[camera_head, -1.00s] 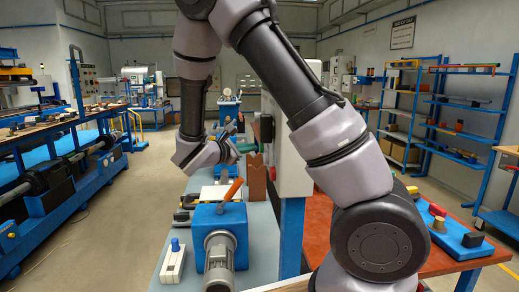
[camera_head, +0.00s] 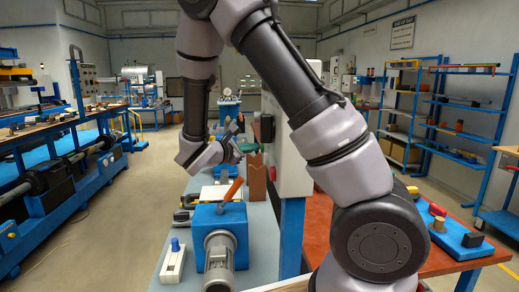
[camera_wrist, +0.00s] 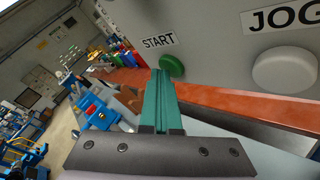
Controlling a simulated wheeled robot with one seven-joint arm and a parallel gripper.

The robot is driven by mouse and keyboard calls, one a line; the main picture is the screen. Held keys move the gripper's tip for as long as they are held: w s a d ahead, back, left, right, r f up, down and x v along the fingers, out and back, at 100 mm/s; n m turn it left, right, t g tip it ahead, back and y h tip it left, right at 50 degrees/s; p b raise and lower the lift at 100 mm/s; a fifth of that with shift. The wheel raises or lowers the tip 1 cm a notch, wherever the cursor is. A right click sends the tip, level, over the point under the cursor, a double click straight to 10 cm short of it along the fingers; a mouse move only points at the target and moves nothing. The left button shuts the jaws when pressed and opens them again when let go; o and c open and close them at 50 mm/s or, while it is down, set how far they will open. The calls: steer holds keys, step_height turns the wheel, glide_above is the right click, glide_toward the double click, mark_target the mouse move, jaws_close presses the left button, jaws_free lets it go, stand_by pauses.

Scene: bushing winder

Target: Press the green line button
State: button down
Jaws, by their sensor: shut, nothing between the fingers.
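The green button (camera_wrist: 172,66) sits on the pale grey panel (camera_wrist: 215,35) beside a START label, in the wrist view. My gripper (camera_wrist: 163,74) has its two teal fingers together with nothing between them. Their tips are just below and left of the green button in that view and overlap its lower edge. I cannot tell whether they touch it. In the head view my gripper (camera_head: 256,147) is beside the left side of the panel box (camera_head: 292,165); the green button is hidden there.
A white button (camera_wrist: 284,72) marked JOG is right of the green one. Below stands a blue machine (camera_head: 218,217) with an orange-red lever (camera_head: 233,189) and a small white box with a blue knob (camera_head: 174,258). A red-topped bench (camera_head: 450,262) is at right.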

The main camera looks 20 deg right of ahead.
steer(key=shift+w+a, duration=0.15)
steer(key=shift+a, duration=0.65)
steer(key=shift+a, duration=0.1)
steer(key=a, duration=0.2)
steer(key=w+a, duration=0.1)
steer(key=a, duration=0.1)
steer(key=shift+a, duration=0.4)
